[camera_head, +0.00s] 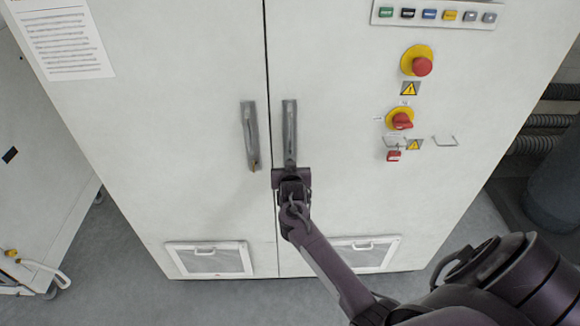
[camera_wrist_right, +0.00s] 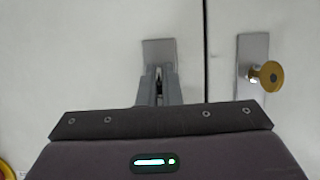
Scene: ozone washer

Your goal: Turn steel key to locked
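The white cabinet has two upright grey handles side by side at the door seam, a left handle (camera_head: 250,135) and a right handle (camera_head: 290,130). My right gripper (camera_head: 290,170) is at the lower end of the right handle. In the right wrist view, my right gripper's grey fingers (camera_wrist_right: 160,82) are close together in front of a steel plate (camera_wrist_right: 158,50). The steel key is mostly hidden between the fingertips, so its angle cannot be read. A brass key (camera_wrist_right: 267,75) sticks out of the other handle's plate (camera_wrist_right: 252,50); it also shows in the head view (camera_head: 254,166). My left gripper is not in view.
Right of the handles are a red emergency button (camera_head: 422,66), a red rotary switch (camera_head: 402,121) and a small red padlock (camera_head: 393,156). A row of coloured buttons (camera_head: 435,13) is above. Two vents (camera_head: 208,260) are low on the doors. Open floor lies in front.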

